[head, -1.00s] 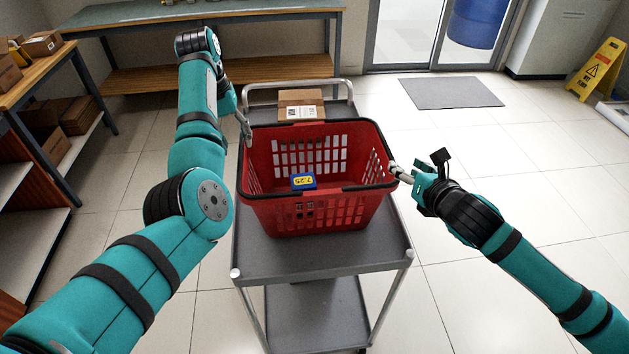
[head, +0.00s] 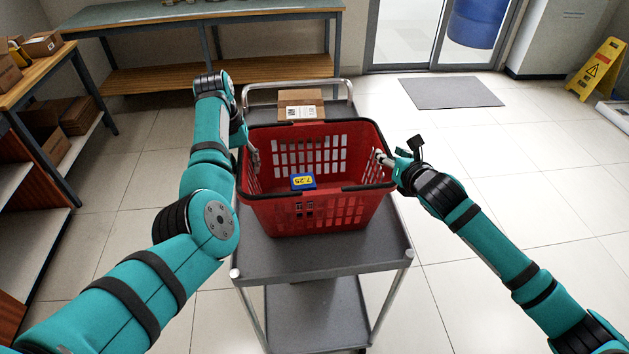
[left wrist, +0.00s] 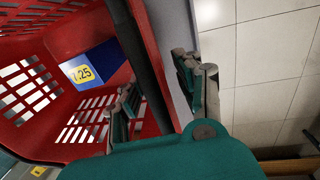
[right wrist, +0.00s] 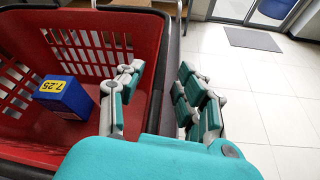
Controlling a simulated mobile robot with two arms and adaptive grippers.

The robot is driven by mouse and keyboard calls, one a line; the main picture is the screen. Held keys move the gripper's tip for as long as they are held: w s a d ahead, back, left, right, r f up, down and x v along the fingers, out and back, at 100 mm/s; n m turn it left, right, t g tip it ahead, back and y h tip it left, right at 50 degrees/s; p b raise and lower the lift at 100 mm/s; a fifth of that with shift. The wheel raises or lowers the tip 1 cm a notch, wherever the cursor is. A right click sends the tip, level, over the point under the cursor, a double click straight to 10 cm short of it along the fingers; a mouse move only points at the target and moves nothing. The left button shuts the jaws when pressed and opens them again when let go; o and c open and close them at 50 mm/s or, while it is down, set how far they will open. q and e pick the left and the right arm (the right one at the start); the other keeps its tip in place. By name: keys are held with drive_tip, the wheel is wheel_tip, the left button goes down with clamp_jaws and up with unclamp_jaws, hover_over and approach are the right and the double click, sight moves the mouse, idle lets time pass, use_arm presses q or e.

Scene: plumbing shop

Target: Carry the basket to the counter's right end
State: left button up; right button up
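The red basket (head: 318,210) with black rim bars stands upright on the top shelf of a grey cart (head: 290,252). A blue box with a yellow 7.25 label (head: 302,181) lies inside it. My left gripper (head: 248,152) is at the basket's left wall. In the left wrist view its open fingers (left wrist: 158,88) straddle the rim, one inside and one outside. My right gripper (head: 388,162) is at the right wall. In the right wrist view its open fingers (right wrist: 160,95) also straddle the rim, with gaps visible. No counter can be identified for certain.
A cardboard box (head: 300,104) sits behind the basket by the cart's handle. A long grey-green bench (head: 240,14) stands at the back, a wooden shelf unit (head: 62,50) at left. A yellow floor sign (head: 598,70) stands far right.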

use_arm(q)
clamp_jaws()
use_arm(e)
clamp_jaws()
use_arm(q)
drive_tip(key=shift+a, duration=0.15)
use_arm(e)
drive_tip(key=shift+d, duration=0.15)
use_arm(q)
drive_tip(key=shift+r, duration=0.1)
use_arm(e)
drive_tip(key=shift+w+r, duration=0.1)
drive_tip(key=shift+r, duration=0.05)
